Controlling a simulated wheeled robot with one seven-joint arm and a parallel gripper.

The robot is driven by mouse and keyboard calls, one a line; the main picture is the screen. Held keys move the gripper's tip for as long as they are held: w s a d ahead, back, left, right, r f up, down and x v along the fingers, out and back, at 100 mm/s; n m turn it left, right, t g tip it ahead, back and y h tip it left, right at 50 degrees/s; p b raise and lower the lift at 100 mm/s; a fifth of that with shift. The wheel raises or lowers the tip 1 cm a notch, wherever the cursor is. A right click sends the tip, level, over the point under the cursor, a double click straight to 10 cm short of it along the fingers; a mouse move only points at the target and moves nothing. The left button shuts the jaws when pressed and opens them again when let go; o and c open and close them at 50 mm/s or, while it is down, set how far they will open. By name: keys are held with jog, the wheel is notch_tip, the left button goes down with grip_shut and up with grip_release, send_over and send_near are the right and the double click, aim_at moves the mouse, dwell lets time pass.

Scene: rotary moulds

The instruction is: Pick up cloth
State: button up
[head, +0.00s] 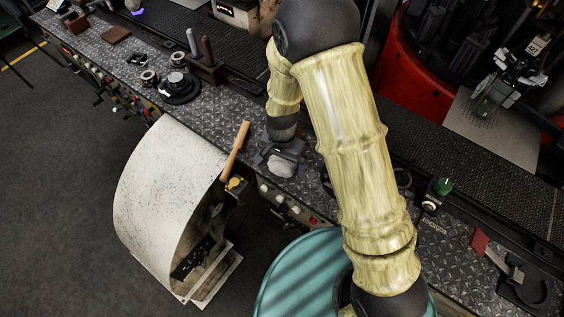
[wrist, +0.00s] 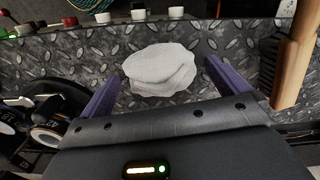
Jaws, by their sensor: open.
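The cloth (wrist: 160,69) is a white-grey folded pad lying on the diamond-plate bench (wrist: 60,58). In the wrist view it sits in front of my gripper (wrist: 160,75), between its two purple fingers. The fingers are apart, open and empty, one on each side of the cloth with a gap to each. In the head view the cloth (head: 281,166) shows pale just below my gripper (head: 277,160), near the bench's front edge. My gripper and arm hide part of the bench around it. How high the fingers are above the plate I cannot tell exactly.
A wooden-handled brush (wrist: 296,55) lies close to the right finger in the wrist view. Round dial-like parts (wrist: 40,125) are at the left. A white curved cover (head: 165,190) stands in front of the bench. Red and white knobs (head: 287,205) line the front edge.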

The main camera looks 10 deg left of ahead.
aim_at(282, 160)
dwell(0.5)
jog(key=c, duration=1)
jog(key=shift+r, duration=0.15)
notch_tip(282, 160, up, 10)
jog(key=shift+f+b, duration=0.1)
jog(key=shift+b, duration=0.6)
jog(key=shift+o, duration=0.9)
jog(key=shift+c, duration=0.4)
